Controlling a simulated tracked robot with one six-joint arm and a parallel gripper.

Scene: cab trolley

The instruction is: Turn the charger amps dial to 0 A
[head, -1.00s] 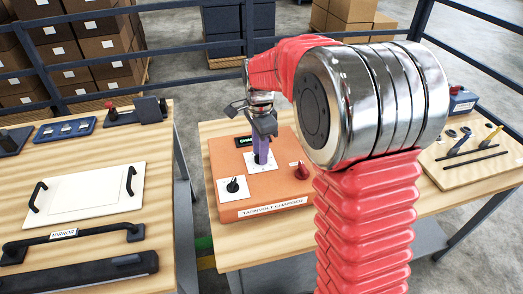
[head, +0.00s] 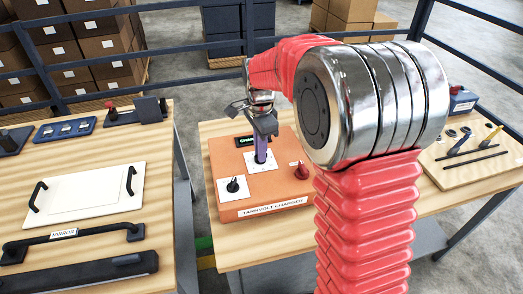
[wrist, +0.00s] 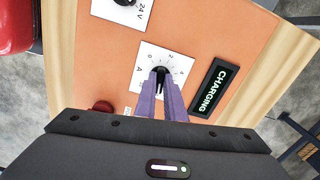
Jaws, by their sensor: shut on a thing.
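The orange charger (head: 262,195), labelled TARNVOLT CHARGER, sits on the wooden bench. Its amps dial (wrist: 160,74) is a black knob on a white plate marked with an A and a number scale, seen in the wrist view. My gripper (wrist: 161,92) points down at this dial, its purple fingers shut on the knob. In the head view my gripper (head: 261,158) stands over the white plate in the middle of the charger. The fingers cover part of the knob and scale, so I cannot tell the exact setting.
A second black dial (head: 233,185) marked 24V is at the charger's front left. A red knob (head: 302,170) is at its right. A lit CHARGING display (wrist: 211,89) is beside the amps plate. A tool board (head: 470,153) lies to the right.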

